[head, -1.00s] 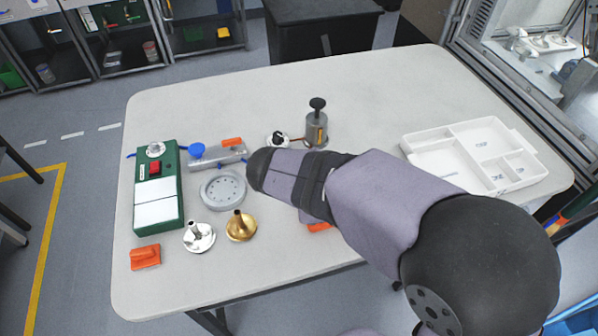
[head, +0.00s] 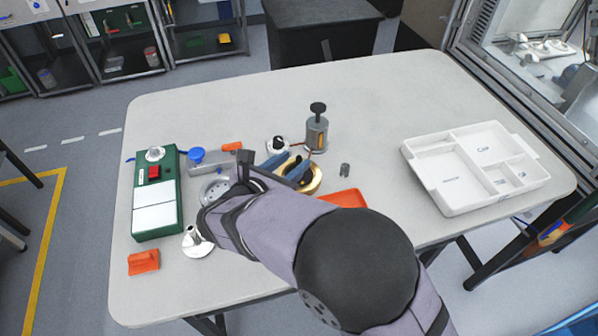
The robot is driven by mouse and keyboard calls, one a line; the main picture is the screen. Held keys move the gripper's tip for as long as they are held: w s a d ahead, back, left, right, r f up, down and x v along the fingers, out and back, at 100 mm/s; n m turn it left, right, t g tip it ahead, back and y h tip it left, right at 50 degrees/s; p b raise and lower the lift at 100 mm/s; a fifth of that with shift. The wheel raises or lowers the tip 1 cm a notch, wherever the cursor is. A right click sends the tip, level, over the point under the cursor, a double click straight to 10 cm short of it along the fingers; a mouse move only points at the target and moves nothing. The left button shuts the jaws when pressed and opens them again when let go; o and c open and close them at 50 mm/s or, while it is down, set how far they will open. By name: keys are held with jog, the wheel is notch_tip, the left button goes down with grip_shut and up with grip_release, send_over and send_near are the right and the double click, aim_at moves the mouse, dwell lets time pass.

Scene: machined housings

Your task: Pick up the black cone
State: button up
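I cannot clearly make out the black cone. A dark shape (head: 306,180) shows against a round gold piece (head: 316,184) right of the middle of the parts, partly covered by my gripper; it may be the cone, but I cannot be sure. My gripper (head: 290,162) reaches in low from the left of this gold piece, with two blue fingers that look apart. Whether they touch anything is hidden.
A grey cylinder with a black knob (head: 317,130) stands just behind. An orange tray (head: 345,198) lies in front, a small grey part (head: 345,170) right. A white divided tray (head: 430,190) stands far right.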

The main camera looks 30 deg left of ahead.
aim_at(301, 157)
jog(key=shift+d+p+x, duration=0.2)
jog(key=shift+p+x, duration=1.25)
jog(key=shift+x, duration=1.55)
jog(key=shift+w+f, duration=0.15)
jog(key=shift+w, duration=0.4)
grip_shut()
